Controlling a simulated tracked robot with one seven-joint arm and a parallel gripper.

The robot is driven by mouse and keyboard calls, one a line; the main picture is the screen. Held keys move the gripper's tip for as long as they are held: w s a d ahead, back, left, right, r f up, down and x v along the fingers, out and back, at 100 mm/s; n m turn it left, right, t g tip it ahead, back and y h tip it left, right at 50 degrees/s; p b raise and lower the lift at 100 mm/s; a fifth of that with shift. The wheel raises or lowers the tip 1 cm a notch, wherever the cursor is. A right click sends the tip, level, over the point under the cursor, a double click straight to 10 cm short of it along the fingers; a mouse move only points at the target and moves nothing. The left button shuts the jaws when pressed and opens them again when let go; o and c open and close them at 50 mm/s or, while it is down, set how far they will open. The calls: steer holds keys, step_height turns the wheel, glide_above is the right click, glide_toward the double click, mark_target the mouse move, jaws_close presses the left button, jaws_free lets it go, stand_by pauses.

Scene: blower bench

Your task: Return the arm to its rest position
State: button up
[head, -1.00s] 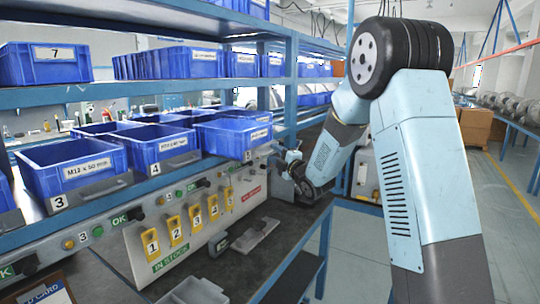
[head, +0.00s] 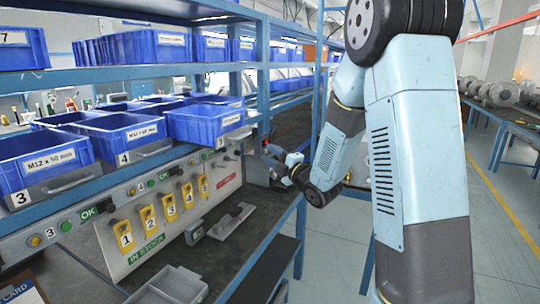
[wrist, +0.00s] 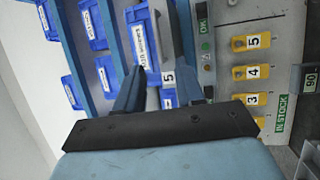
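My arm rises at the right of the head view, bends high up, and its forearm comes down steeply toward the bench's far end. My gripper (head: 272,158) is at the end of it, to the right of the blue bin 5 (head: 203,122) and near the end of the control panel. Its fingertips are small and partly hidden there. In the wrist view my gripper (wrist: 160,82) has its two dark fingers apart with nothing held between them. Bin 5 (wrist: 143,40) shows beyond the gap, apart from the fingers as far as I can tell.
The bench (head: 240,244) carries a grey tray (head: 165,288) and a flat tool (head: 232,220). Blue bins 4 (head: 112,136) and 3 (head: 40,158) stand on the shelf. The panel has numbered yellow tags (head: 172,206). Open floor (head: 505,215) lies to the right.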

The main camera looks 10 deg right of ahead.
steer(key=shift+d, duration=0.1)
steer(key=s+d+r+m+g+h, duration=0.4)
steer(key=s+d+r+m+h, duration=0.2)
steer(key=s+d+m+h, duration=0.55)
steer(key=s+a+m+g, duration=0.1)
steer(key=s+m+g, duration=0.2)
steer(key=s, duration=0.9)
steer(key=s+a+f+m+g, duration=0.1)
steer(key=s+m+g, duration=0.3)
steer(key=s+m, duration=0.5)
steer(key=s+y, duration=0.1)
steer(key=s, duration=0.3)
steer(key=shift+a, duration=0.35)
steer(key=shift+o, duration=0.4)
steer(key=shift+s+f, duration=0.1)
steer(key=shift+s, duration=0.05)
